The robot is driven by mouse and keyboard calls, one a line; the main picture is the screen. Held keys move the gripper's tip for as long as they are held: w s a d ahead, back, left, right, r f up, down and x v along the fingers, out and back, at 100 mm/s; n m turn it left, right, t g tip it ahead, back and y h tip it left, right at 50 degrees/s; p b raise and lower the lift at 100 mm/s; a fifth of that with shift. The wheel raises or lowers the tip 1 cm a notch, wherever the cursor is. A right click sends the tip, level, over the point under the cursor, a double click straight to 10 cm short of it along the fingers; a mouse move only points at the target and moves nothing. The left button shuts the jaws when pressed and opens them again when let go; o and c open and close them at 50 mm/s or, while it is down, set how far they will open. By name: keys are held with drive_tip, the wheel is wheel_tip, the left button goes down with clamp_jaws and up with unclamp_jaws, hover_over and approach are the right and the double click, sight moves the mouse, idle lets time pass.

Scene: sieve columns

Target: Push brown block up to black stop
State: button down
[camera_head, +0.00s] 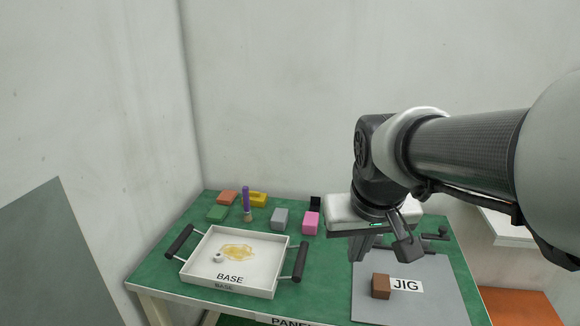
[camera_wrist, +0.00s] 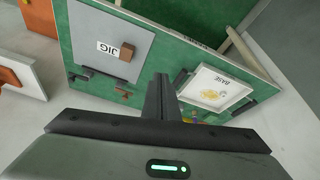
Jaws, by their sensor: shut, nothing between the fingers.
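The brown block (camera_head: 381,286) sits on the grey jig plate (camera_head: 425,305), touching or close beside the white JIG label. It also shows in the wrist view (camera_wrist: 127,52). A black bar, which looks like the stop (camera_wrist: 101,80), lies along one edge of the plate. My gripper (camera_wrist: 161,80) is shut and empty. It is in the air above the far part of the table, apart from the block.
The white BASE tray (camera_head: 230,290) with black handles stands left of the plate, holding yellow material and a small round piece. Several coloured blocks and a purple-handled tool (camera_head: 246,198) stand behind it. The plate around the brown block looks clear. An orange surface (camera_head: 520,307) lies beyond the table's right edge.

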drive_tip(key=w+d+f+m+g, duration=0.25)
drive_tip(key=w+d+f, duration=0.25)
drive_tip(key=d+f, duration=0.3)
drive_tip(key=g, duration=0.2)
approach(381, 304)
drive_tip(key=s+r, duration=0.4)
drive_tip(key=shift+m+y, duration=0.3)
drive_tip(key=shift+m, duration=0.05)
drive_tip(key=f, duration=0.3)
drive_tip(key=f+b, duration=0.1)
drive_tip(key=f, duration=0.3)
drive_tip(key=f+b, duration=0.1)
drive_tip(key=f, duration=0.2)
drive_tip(key=shift+a+f, duration=0.35)
drive_tip(key=shift+a, duration=0.05)
drive_tip(key=w, duration=0.2)
drive_tip(key=shift+w+d+r+b, duration=0.1)
drive_tip(key=shift+w+d+b, duration=0.15)
drive_tip(key=shift+d+b, duration=0.15)
drive_tip(key=shift+w+d+r, duration=0.1)
drive_tip(key=shift+w+d, duration=0.1)
drive_tip(key=shift+w, duration=0.5)
